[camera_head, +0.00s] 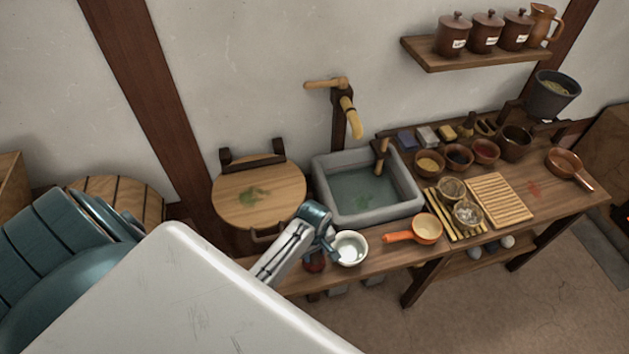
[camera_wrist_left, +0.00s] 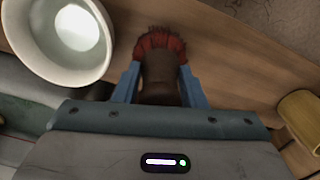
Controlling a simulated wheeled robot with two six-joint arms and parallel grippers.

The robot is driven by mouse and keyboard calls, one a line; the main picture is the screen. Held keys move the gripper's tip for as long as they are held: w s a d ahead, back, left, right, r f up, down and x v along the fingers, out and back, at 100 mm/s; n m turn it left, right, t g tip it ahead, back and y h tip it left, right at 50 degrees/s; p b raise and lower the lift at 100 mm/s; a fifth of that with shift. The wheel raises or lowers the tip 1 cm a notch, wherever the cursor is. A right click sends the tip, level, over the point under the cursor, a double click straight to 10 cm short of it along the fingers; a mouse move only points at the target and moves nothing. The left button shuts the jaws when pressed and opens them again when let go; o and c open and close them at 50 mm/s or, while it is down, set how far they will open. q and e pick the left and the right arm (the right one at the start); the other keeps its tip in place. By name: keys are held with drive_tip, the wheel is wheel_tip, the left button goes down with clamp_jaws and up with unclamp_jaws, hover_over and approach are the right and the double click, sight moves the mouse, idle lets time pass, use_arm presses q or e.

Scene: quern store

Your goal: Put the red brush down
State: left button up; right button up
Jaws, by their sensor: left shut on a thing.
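The red brush (camera_wrist_left: 160,45) has red bristles and a dark brown handle. My left gripper (camera_wrist_left: 159,82) is shut on its handle, with one blue finger on each side. In the head view my left gripper (camera_head: 319,246) is over the front edge of the wooden counter, just left of a white bowl. A dark red bit of the brush (camera_head: 314,263) shows below it; the rest is hidden. I cannot tell whether the brush touches the counter. My right gripper is not in view.
The white bowl (camera_head: 350,249) stands close beside the brush and also shows in the wrist view (camera_wrist_left: 72,30). An orange-handled pan (camera_head: 427,229) lies farther right. The stone sink (camera_head: 366,218) is behind, and a round wooden lid (camera_head: 258,193) is at left.

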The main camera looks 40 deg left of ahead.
use_arm(q)
drive_tip(key=shift+f, duration=0.1)
drive_tip(key=o, duration=0.9)
drive_tip(key=shift+r, duration=0.25)
wheel_tip(320, 180, up, 11)
drive_tip(key=b, duration=0.3)
drive_tip(key=shift+r, duration=0.4)
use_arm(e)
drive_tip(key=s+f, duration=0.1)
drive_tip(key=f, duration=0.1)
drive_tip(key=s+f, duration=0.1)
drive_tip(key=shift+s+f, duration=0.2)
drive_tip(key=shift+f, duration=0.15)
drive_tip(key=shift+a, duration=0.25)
use_arm(q)
drive_tip(key=shift+s+f, duration=0.1)
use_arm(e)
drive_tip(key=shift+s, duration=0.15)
